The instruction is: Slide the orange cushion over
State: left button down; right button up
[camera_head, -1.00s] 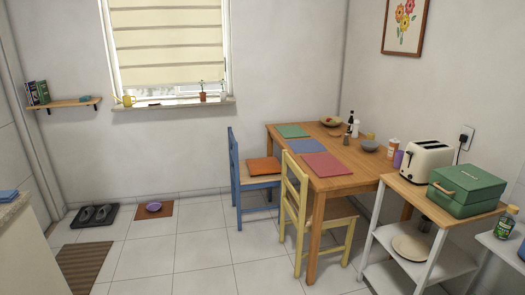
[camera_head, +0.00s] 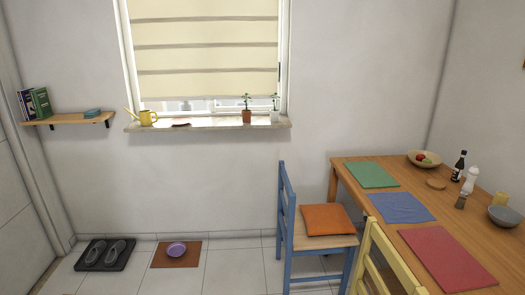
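The orange cushion (camera_head: 328,219) lies flat on the wooden seat of the blue chair (camera_head: 287,215). The chair stands at the left side of the wooden table (camera_head: 400,207), with its back to the left. Some bare seat shows around the cushion's edges. Neither of my grippers is in view.
A yellow chair (camera_head: 392,258) stands in front, at the table's near left side. The table holds green, blue and red placemats, a fruit bowl (camera_head: 424,159) and bottles. A brown mat with a purple bowl (camera_head: 177,249) and a shoe tray (camera_head: 105,254) lie on the floor left of the blue chair.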

aim_at(329, 219)
jog(key=i+z, duration=0.2)
jog(key=i, duration=0.25)
jog(key=i+j+z, duration=0.2)
jog(key=i, duration=0.25)
jog(key=i+j+z, duration=0.2)
jog(key=i, duration=0.25)
jog(key=l, duration=0.1)
